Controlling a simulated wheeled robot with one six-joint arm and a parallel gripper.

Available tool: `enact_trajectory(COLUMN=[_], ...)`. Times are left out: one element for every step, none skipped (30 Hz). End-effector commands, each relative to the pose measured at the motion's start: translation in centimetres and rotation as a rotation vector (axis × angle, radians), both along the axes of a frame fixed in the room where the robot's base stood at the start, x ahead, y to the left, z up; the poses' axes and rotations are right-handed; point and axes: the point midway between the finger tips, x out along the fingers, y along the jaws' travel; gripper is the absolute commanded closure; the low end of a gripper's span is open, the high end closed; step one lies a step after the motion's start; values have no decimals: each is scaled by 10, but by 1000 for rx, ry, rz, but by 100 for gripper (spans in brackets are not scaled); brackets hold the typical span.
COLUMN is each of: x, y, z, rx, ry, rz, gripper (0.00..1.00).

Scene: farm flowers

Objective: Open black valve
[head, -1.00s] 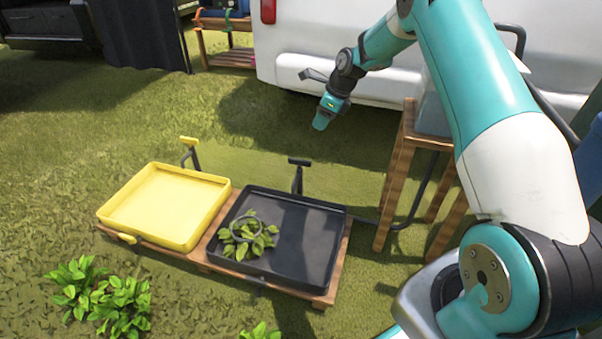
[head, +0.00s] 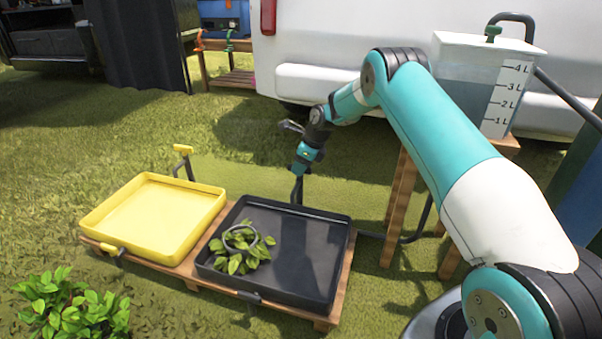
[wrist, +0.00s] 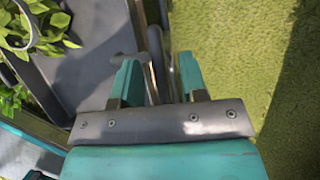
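The black tray (head: 285,255) sits on a low wooden pallet, with a leafy plant (head: 243,250) in a grey ring at its left side. The black valve's stem (head: 297,190) rises at the tray's far edge; its handle is hidden by my gripper. My gripper (head: 300,172) points down right at the valve's top. In the wrist view my gripper (wrist: 157,82) has its two teal fingers apart, with dark grey valve parts (wrist: 156,45) showing between and just beyond them. I cannot tell whether the fingers touch the handle.
A yellow tray (head: 155,218) with its own yellow valve (head: 183,150) stands to the left. A water tank (head: 485,85) with litre marks stands on a wooden stand (head: 400,200) at the right, with a hose running to the black tray. A white vehicle (head: 330,50) is behind.

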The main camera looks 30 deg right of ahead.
Motion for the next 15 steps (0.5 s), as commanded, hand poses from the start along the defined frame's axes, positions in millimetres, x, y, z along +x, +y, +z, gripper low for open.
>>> enact_trajectory(x=[1, 1, 1, 1, 1, 1, 1, 1, 1, 1, 1, 1, 1, 1, 1], y=[1, 1, 1, 1, 1, 1, 1, 1, 1, 1, 1, 1, 1, 1, 1], z=[-3, -4, -4, -4, -4, -4, -3, -3, -3, -3, -3, -3, -3, -3, -3], rx=[0, 0, -1, -1, -1, -1, -1, -1, -1, -1, -1, -1, -1, -1, -1], ry=[0, 0, -1, -1, -1, -1, -1, -1, -1, -1, -1, -1, -1, -1, -1], rz=[0, 0, 0, 0, 0, 0, 0, 0, 0, 0, 0, 0, 0, 0, 0], gripper=[61, 61, 61, 61, 61, 61, 61, 61, 61, 61, 65, 74, 81, 88, 97])
